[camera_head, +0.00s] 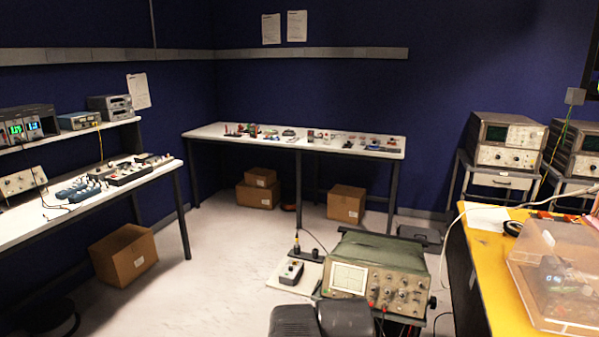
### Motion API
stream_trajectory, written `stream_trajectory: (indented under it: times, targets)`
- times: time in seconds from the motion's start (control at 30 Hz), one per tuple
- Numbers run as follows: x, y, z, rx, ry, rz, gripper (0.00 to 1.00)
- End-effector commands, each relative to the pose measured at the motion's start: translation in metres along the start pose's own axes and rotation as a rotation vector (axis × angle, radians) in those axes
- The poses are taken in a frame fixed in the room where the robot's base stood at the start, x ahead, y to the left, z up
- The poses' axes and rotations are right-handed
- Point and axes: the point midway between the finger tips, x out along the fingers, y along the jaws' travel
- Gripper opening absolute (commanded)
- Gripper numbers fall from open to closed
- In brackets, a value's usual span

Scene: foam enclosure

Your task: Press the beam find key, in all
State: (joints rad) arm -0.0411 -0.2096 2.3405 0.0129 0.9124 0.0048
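An oscilloscope (383,262) with a green-grey case stands low at the bottom centre, its front turned toward me. Its pale gridded screen (349,279) is on the left of the front, and the knob panel (401,292) is on the right. Red plugs show along the panel's lower edge. The beam find key is too small to pick out among the controls. Dark rounded parts, which look like my own arm, stand at the bottom edge just in front of the oscilloscope. I cannot make out gripper fingers in this view.
A small box with knobs (291,272) sits on a pale board left of the oscilloscope. A yellow table (482,272) with a clear plastic box (560,280) stands close on the right. Benches line the back and left. Open floor (215,265) lies left of centre.

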Motion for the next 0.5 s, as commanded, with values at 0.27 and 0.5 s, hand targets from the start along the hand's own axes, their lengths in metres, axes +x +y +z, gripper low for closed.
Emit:
stream_trajectory:
  times: [0.27,0.5]
  targets:
    - [0.0,0.0,-0.0001,0.0,0.0,0.0,0.0]
    - [0.0,0.0,-0.0001,0.0,0.0,0.0,0.0]
